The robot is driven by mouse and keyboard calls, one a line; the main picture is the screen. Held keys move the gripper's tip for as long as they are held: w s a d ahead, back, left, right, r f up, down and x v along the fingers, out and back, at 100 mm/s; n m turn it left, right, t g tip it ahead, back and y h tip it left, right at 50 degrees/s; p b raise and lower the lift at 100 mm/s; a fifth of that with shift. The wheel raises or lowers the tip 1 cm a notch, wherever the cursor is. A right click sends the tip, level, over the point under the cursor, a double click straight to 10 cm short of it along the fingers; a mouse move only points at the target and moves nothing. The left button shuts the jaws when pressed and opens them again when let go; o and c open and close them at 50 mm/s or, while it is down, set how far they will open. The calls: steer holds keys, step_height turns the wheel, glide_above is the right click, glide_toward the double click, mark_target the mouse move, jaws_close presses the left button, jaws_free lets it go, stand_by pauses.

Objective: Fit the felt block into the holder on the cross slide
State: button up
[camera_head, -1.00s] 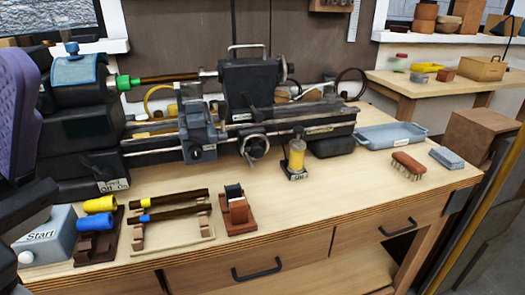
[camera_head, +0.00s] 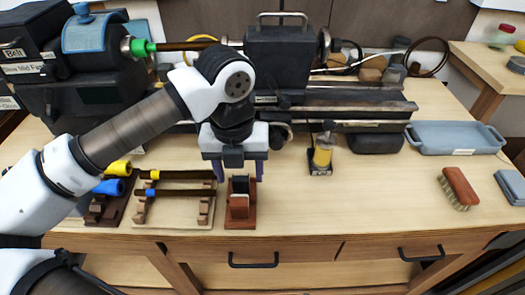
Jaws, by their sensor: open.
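My gripper (camera_head: 240,174) points down, its two purple fingers spread apart. It is in front of the lathe and above or just behind a small reddish-brown stand (camera_head: 240,219) near the bench's front edge. A small block with dark and pale parts (camera_head: 239,193) sits upright in that stand. It may be the felt block, but I cannot tell for sure. The fingertips appear near its top, and I see no grip on it. The cross slide and its holder are mostly hidden behind my arm and gripper.
The lathe headstock (camera_head: 95,75) fills the back left. A rack (camera_head: 172,213) with two dark rods stands left of the stand, beside yellow and blue cylinders. A yellow oiler (camera_head: 322,153), blue tray (camera_head: 455,137), brush (camera_head: 459,186) and grey-blue block (camera_head: 511,186) lie right.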

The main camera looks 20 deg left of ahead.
mark_target(239, 200)
steer(key=shift+s+a+f, duration=0.2)
steer(key=shift+a, duration=0.15)
step_height(239, 200, down, 6)
steer(key=b, duration=0.3)
steer(key=shift+b, duration=0.3)
step_height(239, 200, down, 3)
steer(key=b, duration=0.3)
steer(key=shift+b, duration=0.4)
steer(key=shift+r, duration=0.1)
steer(key=shift+c, duration=0.3)
steer(key=c, duration=0.9)
steer(key=shift+r+p, duration=1.55)
steer(key=shift+r, duration=2)
steer(key=shift+s+f, duration=0.1)
